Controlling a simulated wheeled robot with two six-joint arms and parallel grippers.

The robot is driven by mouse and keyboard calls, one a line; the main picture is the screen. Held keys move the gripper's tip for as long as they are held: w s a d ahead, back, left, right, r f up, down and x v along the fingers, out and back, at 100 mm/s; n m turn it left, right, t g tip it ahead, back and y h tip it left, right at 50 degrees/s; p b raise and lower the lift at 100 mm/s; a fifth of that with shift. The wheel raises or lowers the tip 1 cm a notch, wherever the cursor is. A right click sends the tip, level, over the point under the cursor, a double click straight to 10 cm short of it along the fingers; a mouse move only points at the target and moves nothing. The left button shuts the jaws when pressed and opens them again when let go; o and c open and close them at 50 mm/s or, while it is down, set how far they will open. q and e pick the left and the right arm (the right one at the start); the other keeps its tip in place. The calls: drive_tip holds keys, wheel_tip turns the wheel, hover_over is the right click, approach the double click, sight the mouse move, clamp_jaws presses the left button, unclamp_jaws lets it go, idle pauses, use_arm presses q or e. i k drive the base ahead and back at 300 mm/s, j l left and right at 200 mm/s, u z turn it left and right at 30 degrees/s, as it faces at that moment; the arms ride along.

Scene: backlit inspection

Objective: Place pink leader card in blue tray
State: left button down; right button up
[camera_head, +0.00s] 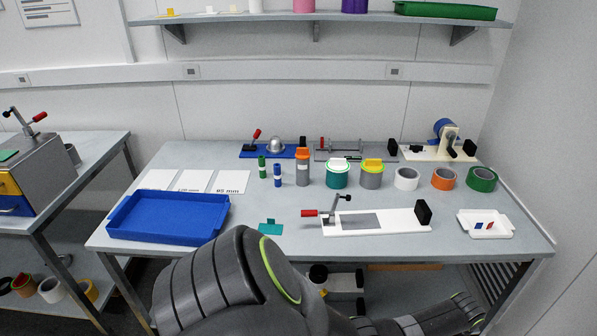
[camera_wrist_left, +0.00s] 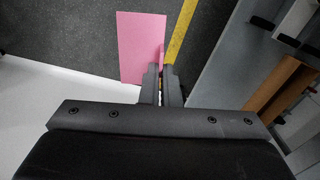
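The pink leader card (camera_wrist_left: 140,47) shows in the left wrist view as a flat pink sheet with a small upright tab at its right edge. My left gripper (camera_wrist_left: 162,72) has its two fingers close together on that tab, with the card hanging over the dark floor. The card and my left fingertips do not show in the head view. The blue tray (camera_head: 168,217) lies at the front left of the table and looks empty. A big grey arm link of mine covers the table's front middle. My right gripper is not in view.
A teal card (camera_head: 270,227) lies right of the tray, near my arm. White cards (camera_head: 195,181) lie behind the tray. A white fixture with a red-handled clamp (camera_head: 375,221) and a small white tray (camera_head: 486,224) stand to the right. Cylinders and tape rolls line the middle.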

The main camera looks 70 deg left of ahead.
sight(173, 220)
drive_tip(key=u, duration=1.55)
